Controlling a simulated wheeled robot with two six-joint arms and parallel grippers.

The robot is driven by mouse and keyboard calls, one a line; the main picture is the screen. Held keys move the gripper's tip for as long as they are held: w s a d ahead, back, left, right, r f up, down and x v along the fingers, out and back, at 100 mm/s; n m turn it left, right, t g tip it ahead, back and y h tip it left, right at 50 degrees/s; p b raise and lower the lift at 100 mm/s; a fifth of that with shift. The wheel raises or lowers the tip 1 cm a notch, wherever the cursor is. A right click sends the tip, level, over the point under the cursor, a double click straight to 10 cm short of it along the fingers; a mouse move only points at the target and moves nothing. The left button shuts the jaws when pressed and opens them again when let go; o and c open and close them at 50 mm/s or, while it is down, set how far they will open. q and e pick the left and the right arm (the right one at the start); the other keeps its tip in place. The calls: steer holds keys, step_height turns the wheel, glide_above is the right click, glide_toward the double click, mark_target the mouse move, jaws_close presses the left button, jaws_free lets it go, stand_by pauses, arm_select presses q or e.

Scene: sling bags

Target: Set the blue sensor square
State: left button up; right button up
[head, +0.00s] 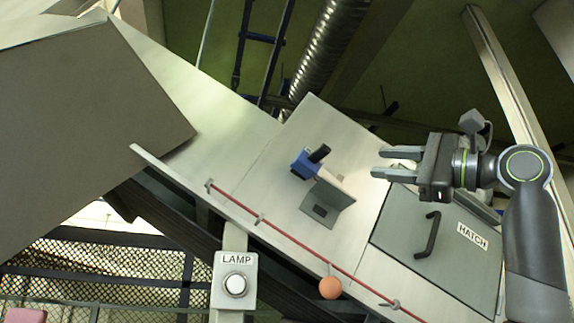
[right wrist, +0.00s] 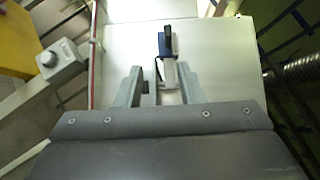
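The blue sensor (head: 305,165), with a black cylindrical part, sits above a sloping pale metal panel at the end of a light bracket. The bracket's grey foot plate (head: 326,206) rests on the panel. I cannot tell whether the sensor is square to it. My right gripper (head: 374,162) is open and empty to the right of the sensor, apart from it, fingers pointing left toward it. In the right wrist view the sensor (right wrist: 166,43) shows beyond and between the open fingertips (right wrist: 160,75). My left gripper is not in view.
A grey hatch (head: 450,255) with a black handle (head: 428,235) lies under my right arm. A red cable (head: 290,243) runs along the panel's lower edge, near an orange ball (head: 330,287). A lamp button box (head: 235,283) stands below. A large grey panel (head: 90,120) fills the upper left.

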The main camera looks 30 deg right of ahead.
steer(key=p, duration=0.9)
glide_toward(314, 151)
steer(key=shift+y, duration=0.3)
steer(key=x, duration=0.7)
steer(key=shift+w+r, duration=0.2)
steer(key=shift+w, duration=0.05)
steer(key=shift+w+a+p, duration=0.35)
steer(key=shift+w+a, duration=0.1)
steer(key=shift+w, duration=0.25)
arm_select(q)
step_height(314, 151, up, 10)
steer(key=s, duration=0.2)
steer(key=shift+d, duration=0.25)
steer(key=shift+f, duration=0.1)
arm_select(e)
steer(key=shift+s+d, duration=0.1)
steer(key=shift+c, duration=1.2)
jaws_close()
